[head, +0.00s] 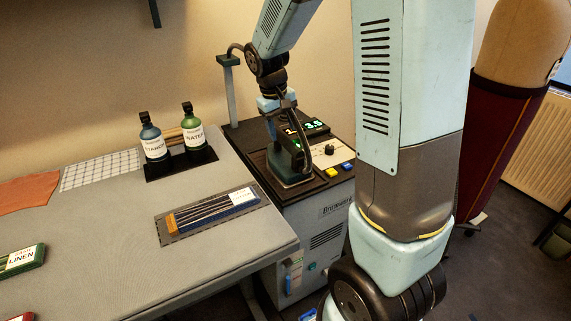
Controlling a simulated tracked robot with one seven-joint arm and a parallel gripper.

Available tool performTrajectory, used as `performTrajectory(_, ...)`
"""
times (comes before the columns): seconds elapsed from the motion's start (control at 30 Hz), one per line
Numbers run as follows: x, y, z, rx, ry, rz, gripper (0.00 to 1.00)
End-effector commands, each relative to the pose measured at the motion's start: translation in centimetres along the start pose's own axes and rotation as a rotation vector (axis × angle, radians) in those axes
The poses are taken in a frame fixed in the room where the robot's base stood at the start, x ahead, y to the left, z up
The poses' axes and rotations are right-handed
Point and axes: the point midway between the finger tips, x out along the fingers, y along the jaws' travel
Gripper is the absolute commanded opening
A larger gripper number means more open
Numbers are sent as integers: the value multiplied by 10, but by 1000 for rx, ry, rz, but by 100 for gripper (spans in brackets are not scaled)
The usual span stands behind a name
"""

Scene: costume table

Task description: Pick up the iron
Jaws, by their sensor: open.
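The iron (287,168) is dark green and stands on the dark top of the steam station (323,187), right of the table. A dark hose runs from it. My gripper (284,118) is directly above the iron, pointing down, around the height of its handle. The jaws are open. The fingers are small and partly hidden by the arm and the hose, so I cannot tell whether they touch the handle.
The grey table (130,230) holds a starch bottle (153,142), a water bottle (193,133), a box of thin rods (215,208) and a green linen box (22,261). A post (228,90) stands behind the iron. A dress form (510,100) stands at right.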

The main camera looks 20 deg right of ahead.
Motion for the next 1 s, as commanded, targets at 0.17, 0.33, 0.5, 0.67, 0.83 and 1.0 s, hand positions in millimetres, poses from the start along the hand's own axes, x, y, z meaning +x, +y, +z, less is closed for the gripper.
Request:
performTrajectory(0.17, 9, 0, 0, 0, -1, 0, 60)
performTrajectory(0.33, 30, 0, -4, 1, -3, 0, 60)
performTrajectory(0.5, 51, 0, -4, 1, -3, 0, 60)
performTrajectory(0.67, 57, 0, -5, 1, 0, 0, 60)
performTrajectory(0.83, 57, 1, -5, 2, 0, 0, 60)
performTrajectory(1.0, 57, 1, -5, 2, 0, 0, 46)
